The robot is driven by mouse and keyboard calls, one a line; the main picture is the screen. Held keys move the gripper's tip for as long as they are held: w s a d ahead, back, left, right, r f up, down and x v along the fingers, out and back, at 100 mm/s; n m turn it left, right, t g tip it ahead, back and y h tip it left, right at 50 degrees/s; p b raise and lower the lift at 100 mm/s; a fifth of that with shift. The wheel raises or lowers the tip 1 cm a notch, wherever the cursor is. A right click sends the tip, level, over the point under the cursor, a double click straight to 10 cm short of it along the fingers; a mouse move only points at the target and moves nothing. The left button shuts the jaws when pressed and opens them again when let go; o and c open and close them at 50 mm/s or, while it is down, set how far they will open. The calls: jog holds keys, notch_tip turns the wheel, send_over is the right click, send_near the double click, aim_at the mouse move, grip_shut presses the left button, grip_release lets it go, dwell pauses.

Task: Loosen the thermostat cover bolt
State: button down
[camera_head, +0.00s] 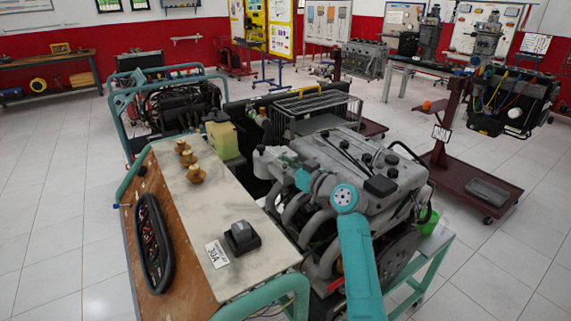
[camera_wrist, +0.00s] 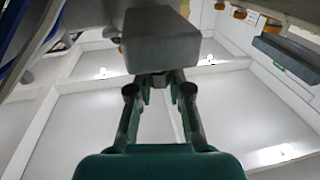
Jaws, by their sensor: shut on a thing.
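In the wrist view my gripper (camera_wrist: 159,80) is shut, with its fingertips against the underside of a grey block-shaped thing (camera_wrist: 158,38). I cannot tell whether this block is the thermostat cover or another part. In the head view my teal arm reaches up from the bottom to the left side of the grey engine (camera_head: 385,170). My gripper is hard to make out there among the grey parts at the engine's left end. The thermostat cover bolt cannot be picked out in either view.
A trainer panel (camera_head: 160,215) with brass knobs (camera_head: 196,174) and a black box (camera_head: 241,237) stands left of the engine. A yellowish container (camera_head: 222,139) and a wire rack (camera_head: 318,104) stand behind. A red engine stand (camera_head: 465,185) is at right. Tiled floor is open at left.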

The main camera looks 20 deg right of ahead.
jog(key=c, duration=1.1)
grip_release()
jog(key=shift+o, duration=0.2)
jog(key=shift+s, duration=0.1)
jog(key=v, duration=1.2)
jog(key=shift+f, duration=0.1)
